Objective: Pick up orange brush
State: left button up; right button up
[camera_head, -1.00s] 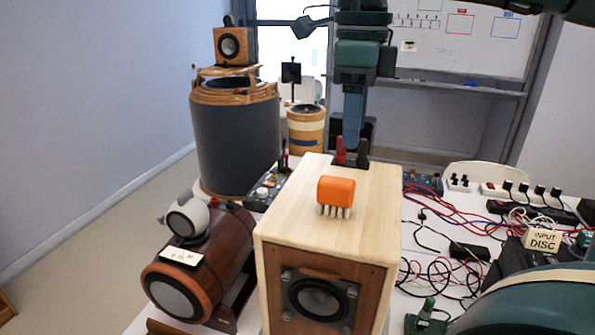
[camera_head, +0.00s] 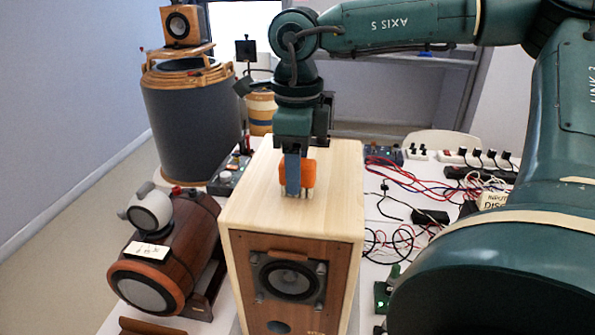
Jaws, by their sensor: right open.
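The orange brush (camera_head: 309,172) stands on the pale wooden top of a box speaker (camera_head: 341,192). My right gripper (camera_head: 293,188) is over the speaker top with its fingers pointing down at the brush. It is open. I cannot tell whether the fingers touch the brush. My left gripper is not in view.
A brown cylindrical speaker (camera_head: 185,245) with a small white ball speaker (camera_head: 150,210) stands to the left. A large grey drum (camera_head: 190,120) is behind. Red and black cables (camera_head: 395,235) and a power strip (camera_head: 475,158) lie to the right.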

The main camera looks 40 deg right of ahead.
notch_tip(320, 180, down, 2)
jog(key=c, duration=1.1)
